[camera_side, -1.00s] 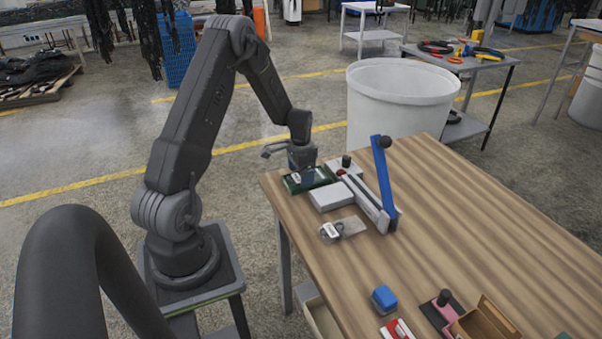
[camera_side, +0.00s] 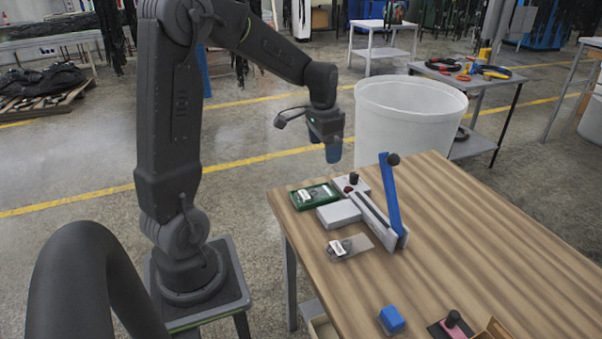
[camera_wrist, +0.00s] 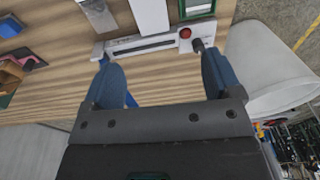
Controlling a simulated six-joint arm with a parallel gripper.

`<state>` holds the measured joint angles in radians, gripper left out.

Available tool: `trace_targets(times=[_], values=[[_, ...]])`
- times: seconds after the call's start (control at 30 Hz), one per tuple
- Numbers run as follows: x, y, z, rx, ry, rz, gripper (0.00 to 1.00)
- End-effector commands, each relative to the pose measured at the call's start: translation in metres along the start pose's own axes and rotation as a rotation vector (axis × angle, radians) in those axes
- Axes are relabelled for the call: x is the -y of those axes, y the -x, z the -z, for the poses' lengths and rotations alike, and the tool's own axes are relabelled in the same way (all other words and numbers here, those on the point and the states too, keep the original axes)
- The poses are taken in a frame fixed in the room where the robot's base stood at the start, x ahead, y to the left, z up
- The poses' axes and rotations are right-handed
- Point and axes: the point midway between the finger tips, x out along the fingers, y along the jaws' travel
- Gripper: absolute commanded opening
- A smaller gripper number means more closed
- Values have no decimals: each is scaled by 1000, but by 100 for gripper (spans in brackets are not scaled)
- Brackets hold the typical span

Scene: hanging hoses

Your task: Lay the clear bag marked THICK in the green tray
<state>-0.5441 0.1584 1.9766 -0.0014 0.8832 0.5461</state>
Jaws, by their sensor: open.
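The green tray (camera_side: 302,205) lies at the far left corner of the table; part of it shows at the top of the wrist view (camera_wrist: 183,13). A bag with a white label (camera_side: 308,193) lies inside the tray. Another clear bag (camera_side: 360,243) with a white label and dark contents lies on the bare table nearer the camera; it also shows in the wrist view (camera_wrist: 98,14). The label writing is too small to read in either. My gripper (camera_side: 333,152) is open and empty, raised above the table, clear of the tray. Its blue fingers are spread apart (camera_wrist: 160,80).
A sealer with a raised blue lever (camera_side: 390,200) stands beside the tray, with a grey block (camera_side: 338,214) in front of it. A blue block (camera_side: 392,319) sits near the front. A large white bin (camera_side: 405,125) stands behind the table. The table's right side is clear.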

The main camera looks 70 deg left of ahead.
Motion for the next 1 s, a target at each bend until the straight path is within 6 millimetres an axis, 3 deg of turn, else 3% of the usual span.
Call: trace_targets(times=[0.03, 0.2, 0.4, 0.63, 1.0], values=[[-27, 21, -4, -39, -11, 13, 84], [-100, 69, -36, -152, -8, 25, 84], [-165, 100, -91, -285, -1, -5, 84], [-197, 107, -134, -372, 11, -52, 84], [-201, 107, -141, -385, 17, -62, 84]])
